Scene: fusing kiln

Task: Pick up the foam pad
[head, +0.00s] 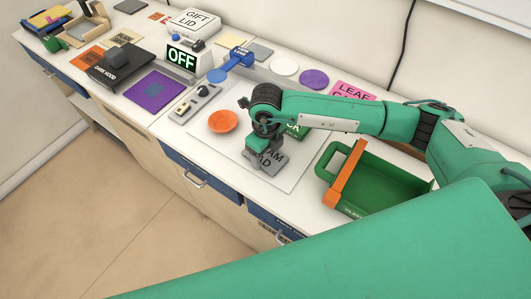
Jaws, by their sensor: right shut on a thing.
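The foam pad (275,160) is a grey square with dark lettering, in the middle of the head view. It is at or just above a pale board (292,182) on the counter; I cannot tell whether it touches. My right gripper (261,165) points down over the pad and is shut on it. The gripper hides the pad's left part and some of its lettering. My left gripper is not in view.
An orange dish (222,121) lies just left of the gripper. A purple sheet (154,90), an "OFF" display (181,59) and a white gift lid box (197,20) are farther left and back.

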